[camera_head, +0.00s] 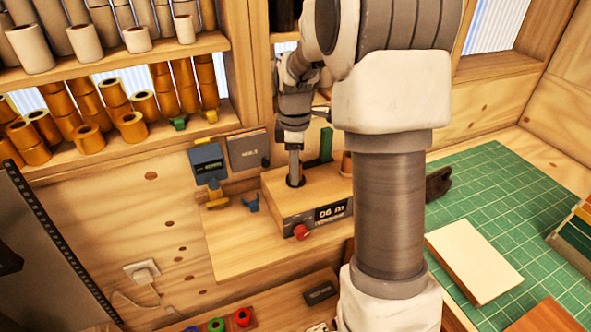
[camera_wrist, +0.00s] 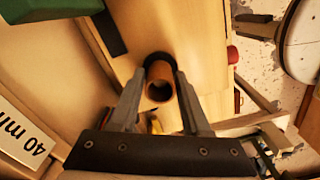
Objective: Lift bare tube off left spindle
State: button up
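In the wrist view a bare brown tube (camera_wrist: 159,88) stands on the dark ring of a spindle, its open end facing me. My gripper (camera_wrist: 161,78) has one finger on each side of the tube, with a narrow gap seeming to show on both sides. In the head view my gripper (camera_head: 295,178) points straight down at the left spindle of the wooden box (camera_head: 283,207), its fingertips low near the dark base ring. The tube is hidden behind the fingers there.
A brown roll (camera_head: 346,163) stands at the right of the box, partly behind my arm. A green upright block (camera_head: 326,144) is behind. A red knob (camera_head: 301,231) and a display (camera_head: 331,211) are on the front. Racks of rolls hang at left; a green cutting mat (camera_head: 500,190) lies right.

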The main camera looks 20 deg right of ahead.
grip_shut()
jog(key=shift+r, duration=0.6)
notch_tip(320, 180, up, 2)
jog(key=shift+r, duration=0.25)
jog(key=s+d+r+b, duration=0.2)
jog(key=s+d+r, duration=0.5)
jog(key=s, duration=0.2)
jog(key=shift+d+r, duration=0.15)
